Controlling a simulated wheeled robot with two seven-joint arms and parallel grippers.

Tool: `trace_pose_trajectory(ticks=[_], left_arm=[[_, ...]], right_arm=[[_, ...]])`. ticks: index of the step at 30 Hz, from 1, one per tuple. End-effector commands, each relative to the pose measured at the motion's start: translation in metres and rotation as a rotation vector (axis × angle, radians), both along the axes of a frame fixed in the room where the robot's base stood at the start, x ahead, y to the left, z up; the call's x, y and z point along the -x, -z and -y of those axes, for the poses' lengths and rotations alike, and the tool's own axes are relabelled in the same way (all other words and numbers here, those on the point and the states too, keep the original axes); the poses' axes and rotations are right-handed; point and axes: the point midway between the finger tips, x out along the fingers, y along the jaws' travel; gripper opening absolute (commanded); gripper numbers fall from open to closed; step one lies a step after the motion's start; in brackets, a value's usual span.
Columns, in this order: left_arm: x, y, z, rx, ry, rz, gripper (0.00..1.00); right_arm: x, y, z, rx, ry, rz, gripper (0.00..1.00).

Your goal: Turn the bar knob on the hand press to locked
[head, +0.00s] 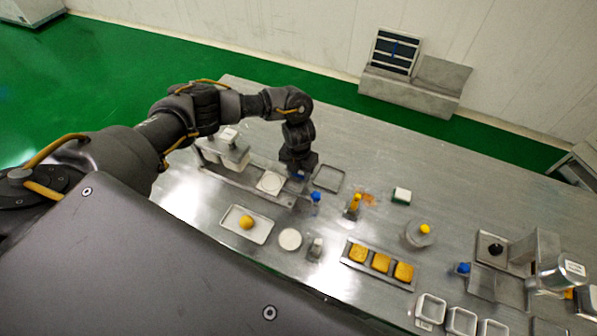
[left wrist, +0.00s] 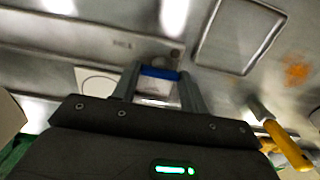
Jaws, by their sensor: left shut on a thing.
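The hand press (head: 230,150) stands at the far left of the metal table, with a long flat base and a pale round plate (head: 270,182) on it. My left gripper (head: 298,173) points down at the right end of that base. In the left wrist view my left gripper (left wrist: 160,88) has its two fingers on either side of the blue-topped bar knob (left wrist: 158,73), shut on it. The knob lies across between the fingers; its lower part is partly hidden by the gripper body. Its exact angle is hard to tell. My right gripper is not in view.
An empty square tray (head: 328,178) lies just right of the gripper. A blue-topped item (head: 315,198) and a yellow-handled tool (head: 355,204) stand close by. A tray with a yellow ball (head: 247,222) and a tray of yellow squares (head: 380,262) are nearer.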

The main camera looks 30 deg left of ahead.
Motion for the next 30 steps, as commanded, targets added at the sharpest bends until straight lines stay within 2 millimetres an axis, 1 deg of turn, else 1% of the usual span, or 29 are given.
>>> trace_pose_trajectory(ticks=[5, 11, 17, 24, 30], left_arm=[[0.000, 0.000, 0.000, 0.000, 0.004, 0.001, 0.21], [0.000, 0.003, 0.000, 0.000, 0.054, 0.002, 0.21], [-0.001, 0.006, 0.000, 0.000, 0.179, 0.004, 0.21], [-0.002, 0.006, 0.000, -0.001, 0.399, 0.005, 0.21], [-0.002, 0.005, 0.000, -0.001, 0.589, 0.005, 0.21]], right_arm=[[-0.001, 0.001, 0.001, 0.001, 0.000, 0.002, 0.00], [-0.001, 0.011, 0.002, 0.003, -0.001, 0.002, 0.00], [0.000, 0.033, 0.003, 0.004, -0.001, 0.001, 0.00], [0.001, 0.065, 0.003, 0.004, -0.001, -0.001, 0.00], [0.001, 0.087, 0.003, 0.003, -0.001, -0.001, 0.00]])
